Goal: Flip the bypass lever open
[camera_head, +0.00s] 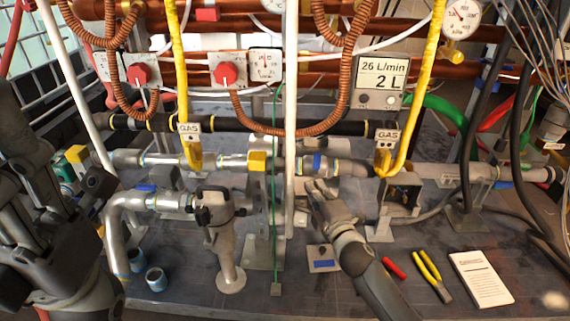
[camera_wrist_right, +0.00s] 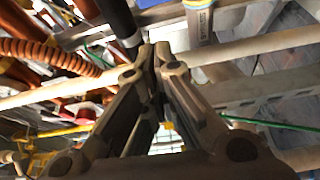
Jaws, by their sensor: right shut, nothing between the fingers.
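I cannot tell for sure which part is the bypass lever. A valve with a black handle (camera_head: 214,207) stands on a grey pipe at centre left. A yellow valve handle (camera_head: 257,160) and a blue valve part (camera_head: 317,164) sit on the horizontal pipe behind. My right gripper (camera_head: 318,188) is shut and empty, just below the blue part and right of the white vertical pipe. In the right wrist view its fingertips (camera_wrist_right: 152,58) meet close to a pale pipe; contact is unclear. My left gripper (camera_head: 95,188) is dark and partly hidden at the left.
Yellow gas hoses (camera_head: 432,70) and a white vertical pipe (camera_head: 291,110) hang in front. Copper coils (camera_head: 340,75) loop above. Yellow pliers (camera_head: 430,270), a red tool (camera_head: 394,267), a notepad (camera_head: 482,280) and blue-rimmed cups (camera_head: 156,279) lie on the bench (camera_head: 350,297).

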